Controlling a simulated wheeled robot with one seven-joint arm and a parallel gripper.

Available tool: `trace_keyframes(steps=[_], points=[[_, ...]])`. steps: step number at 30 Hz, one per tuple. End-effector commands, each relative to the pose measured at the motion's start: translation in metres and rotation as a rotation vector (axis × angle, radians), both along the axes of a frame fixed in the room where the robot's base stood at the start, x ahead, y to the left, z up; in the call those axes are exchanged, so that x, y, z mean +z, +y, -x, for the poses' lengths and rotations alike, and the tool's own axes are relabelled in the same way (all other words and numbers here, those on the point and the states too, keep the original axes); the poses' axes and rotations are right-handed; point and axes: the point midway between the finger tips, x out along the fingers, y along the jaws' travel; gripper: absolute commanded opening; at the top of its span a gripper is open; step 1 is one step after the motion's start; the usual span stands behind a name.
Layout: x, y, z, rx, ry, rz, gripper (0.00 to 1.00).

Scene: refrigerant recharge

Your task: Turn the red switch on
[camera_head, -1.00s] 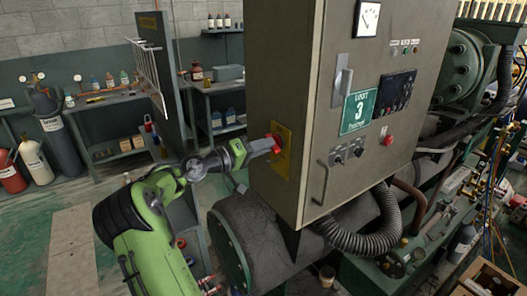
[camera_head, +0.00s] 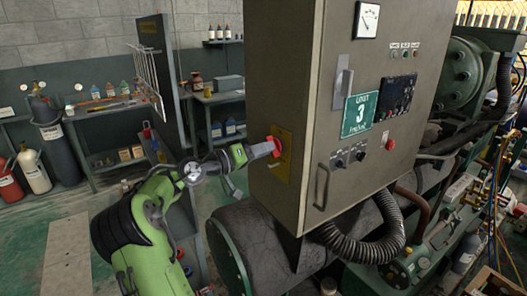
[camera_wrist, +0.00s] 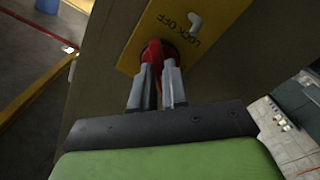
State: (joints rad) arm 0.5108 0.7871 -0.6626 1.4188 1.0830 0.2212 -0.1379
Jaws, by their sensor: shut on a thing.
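The red switch (camera_head: 275,147) sits on a yellow plate (camera_head: 283,165) on the left side of the tall grey-brown cabinet (camera_head: 315,100). In the wrist view the red switch (camera_wrist: 155,52) shows between and just beyond my fingers, and the yellow plate (camera_wrist: 135,55) reads "LOCK OFF" upside down. My gripper (camera_head: 266,149) reaches the switch from the left. In the wrist view my gripper (camera_wrist: 158,78) has its two grey fingers close together on the red handle. The fingers hide part of the handle, so its exact angle is hard to tell.
A large dark cylinder (camera_head: 255,235) lies below the cabinet. Gas bottles (camera_head: 35,170) and a workbench stand at the left. Green floor is open there.

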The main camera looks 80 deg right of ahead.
Motion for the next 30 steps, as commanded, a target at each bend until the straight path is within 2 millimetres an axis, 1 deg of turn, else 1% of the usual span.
trace_keyframes(steps=[1,3,25,30], points=[[-0.0053,0.0003,-0.0009,0.0,-0.014,0.001,0.0],[-0.0061,0.0003,-0.0008,-0.001,-0.035,0.019,0.0],[-0.006,0.0001,-0.001,-0.002,-0.27,0.226,0.0],[-0.0045,0.0002,-0.0009,-0.002,-0.293,0.247,0.0]])
